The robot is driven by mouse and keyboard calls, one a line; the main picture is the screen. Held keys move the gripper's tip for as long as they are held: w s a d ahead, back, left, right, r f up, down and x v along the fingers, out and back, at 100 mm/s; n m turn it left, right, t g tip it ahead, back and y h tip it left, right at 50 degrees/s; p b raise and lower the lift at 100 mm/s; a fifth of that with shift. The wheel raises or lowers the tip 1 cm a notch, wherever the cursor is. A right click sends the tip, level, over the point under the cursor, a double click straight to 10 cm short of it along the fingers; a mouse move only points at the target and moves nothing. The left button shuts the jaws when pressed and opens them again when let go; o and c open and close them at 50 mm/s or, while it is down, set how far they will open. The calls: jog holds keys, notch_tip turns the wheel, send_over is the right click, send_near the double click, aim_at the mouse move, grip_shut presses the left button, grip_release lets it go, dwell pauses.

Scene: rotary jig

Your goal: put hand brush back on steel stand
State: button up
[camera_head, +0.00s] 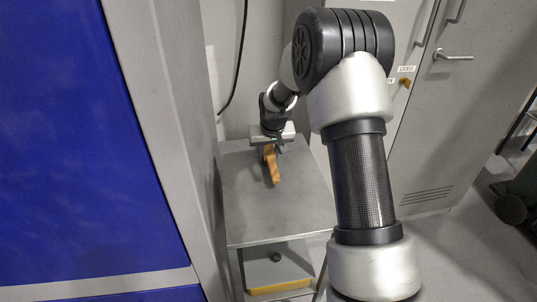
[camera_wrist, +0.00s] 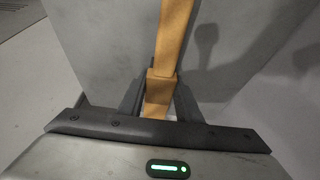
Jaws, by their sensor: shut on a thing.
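The hand brush (camera_head: 274,168) is orange-brown and is held in my gripper (camera_head: 269,150) at the steel stand. In the wrist view the brush (camera_wrist: 172,40) runs up and away from between the two dark fingers of my gripper (camera_wrist: 158,102), which are shut on it. The steel stand (camera_head: 270,215) is a grey, flat-topped stand; its top also fills much of the wrist view (camera_wrist: 105,50). A shadow of the brush falls on the top to the right. I cannot tell whether the brush touches the top.
A large blue and grey machine cabinet (camera_head: 80,130) stands close on the left. Grey lockers (camera_head: 450,100) with handles stand behind on the right. A lower shelf (camera_head: 277,268) of the stand has a yellow front edge. The stand's top around the brush is clear.

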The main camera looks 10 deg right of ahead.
jog(key=shift+r, duration=0.1)
jog(key=shift+f, duration=0.2)
jog(key=o, duration=1)
